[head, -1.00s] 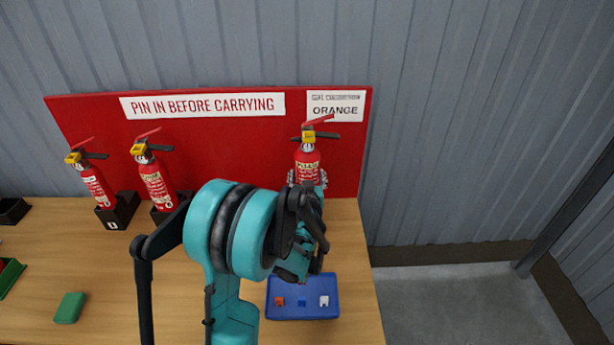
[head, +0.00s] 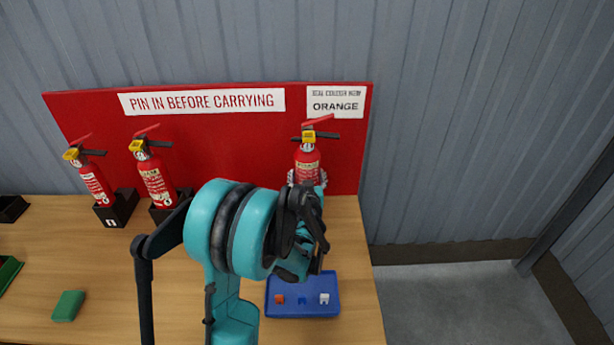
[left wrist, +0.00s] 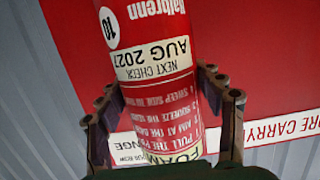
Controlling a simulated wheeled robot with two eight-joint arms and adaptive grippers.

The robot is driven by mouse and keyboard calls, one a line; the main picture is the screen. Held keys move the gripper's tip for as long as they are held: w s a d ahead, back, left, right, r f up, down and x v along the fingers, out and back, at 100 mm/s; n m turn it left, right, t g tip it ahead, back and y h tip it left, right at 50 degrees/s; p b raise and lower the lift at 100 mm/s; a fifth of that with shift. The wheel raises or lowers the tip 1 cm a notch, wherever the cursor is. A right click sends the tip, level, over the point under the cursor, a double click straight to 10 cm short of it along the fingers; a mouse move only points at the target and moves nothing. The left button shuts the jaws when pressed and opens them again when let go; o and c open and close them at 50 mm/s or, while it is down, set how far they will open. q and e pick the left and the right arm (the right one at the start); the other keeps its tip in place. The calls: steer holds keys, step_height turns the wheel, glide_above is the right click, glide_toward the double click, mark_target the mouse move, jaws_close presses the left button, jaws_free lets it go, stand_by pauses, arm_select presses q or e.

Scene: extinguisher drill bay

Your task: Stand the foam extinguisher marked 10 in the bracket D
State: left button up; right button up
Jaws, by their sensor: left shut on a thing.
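The foam extinguisher marked 10 (head: 307,158) is red with a yellow collar and a red-and-black handle, upright at the right end of the red board. In the left wrist view its body (left wrist: 150,25) shows upside down, with the 10, a check date and part of the word FOAM. My left gripper (left wrist: 165,115) is shut on it, a finger on each side; in the head view the gripper (head: 306,180) is partly hidden. The extinguisher's lower end is hidden by my arm. I cannot make out bracket D. My right gripper is not in view.
Two other red extinguishers (head: 95,183) (head: 156,183) stand in black brackets (head: 121,210) (head: 164,213) at the left. A blue tray (head: 303,310) with small pieces, a green block (head: 68,306) and a green bin (head: 8,272) are on the table (head: 110,260). The table ends at the right.

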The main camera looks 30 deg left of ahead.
arm_select(q)
steer(key=shift+f+b, duration=0.75)
steer(key=shift+b, duration=0.05)
stand_by(0.4)
steer(key=o, duration=1.9)
steer(key=shift+r, duration=0.1)
steer(key=v, duration=1.2)
